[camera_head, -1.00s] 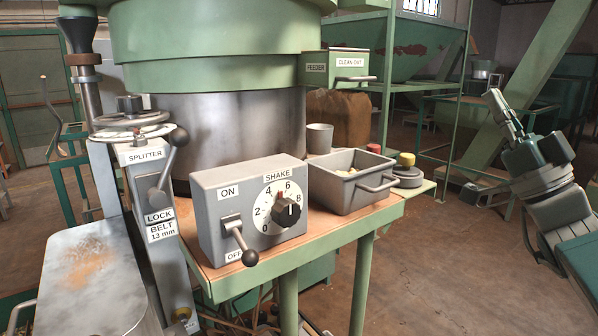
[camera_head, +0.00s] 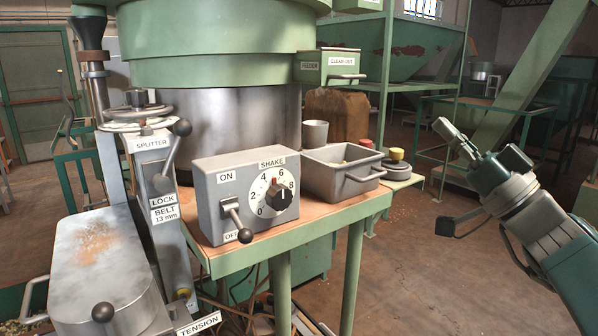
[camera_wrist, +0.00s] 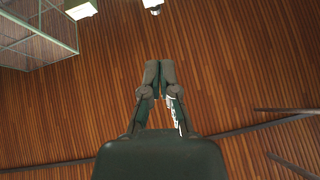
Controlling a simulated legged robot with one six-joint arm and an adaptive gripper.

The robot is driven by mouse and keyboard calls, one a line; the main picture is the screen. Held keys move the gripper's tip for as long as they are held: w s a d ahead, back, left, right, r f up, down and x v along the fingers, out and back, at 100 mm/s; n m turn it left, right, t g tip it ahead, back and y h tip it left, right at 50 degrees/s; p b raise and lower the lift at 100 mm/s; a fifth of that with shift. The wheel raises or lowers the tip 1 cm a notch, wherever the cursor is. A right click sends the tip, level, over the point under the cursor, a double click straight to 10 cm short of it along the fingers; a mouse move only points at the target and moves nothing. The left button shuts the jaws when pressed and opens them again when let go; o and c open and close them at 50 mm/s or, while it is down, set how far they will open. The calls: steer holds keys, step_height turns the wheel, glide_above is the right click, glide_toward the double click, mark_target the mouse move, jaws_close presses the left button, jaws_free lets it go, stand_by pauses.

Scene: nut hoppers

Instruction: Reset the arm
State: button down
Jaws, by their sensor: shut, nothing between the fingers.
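My gripper (camera_head: 450,138) is at the right of the head view, raised in the air and apart from the machine and table. It is shut and empty. In the wrist view its two fingers (camera_wrist: 159,80) meet at the tips, with a wooden slatted ceiling (camera_wrist: 230,60) and lamps beyond them, so it points upward. My arm rises from the lower right corner of the head view.
A green table (camera_head: 345,221) carries a grey SHAKE control box (camera_head: 215,205), a grey bin (camera_head: 325,185) and a cup (camera_head: 315,134). A SPLITTER lever post (camera_head: 172,225) stands left. Open floor (camera_head: 410,275) lies between the table and my arm.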

steer(key=s+a+f+m+g+h, duration=0.25)
steer(key=a+f+g, duration=0.3)
steer(key=f, duration=0.45)
steer(key=s+a+f+m+g+h, duration=0.1)
steer(key=s+a+f+g+h, duration=0.4)
steer(key=f, duration=0.5)
steer(key=s+d+f+m+g+h, duration=0.1)
steer(key=s+d+f+m+h, duration=0.1)
steer(key=f, duration=0.4)
steer(key=s+d+f+m+g+h, duration=0.1)
steer(key=s+d+f+h, duration=0.4)
steer(key=f+h, duration=0.2)
steer(key=shift+s+d+f+m, duration=0.15)
steer(key=shift+d+f+m, duration=0.05)
steer(key=shift+f+m, duration=0.15)
steer(key=shift+h, duration=0.25)
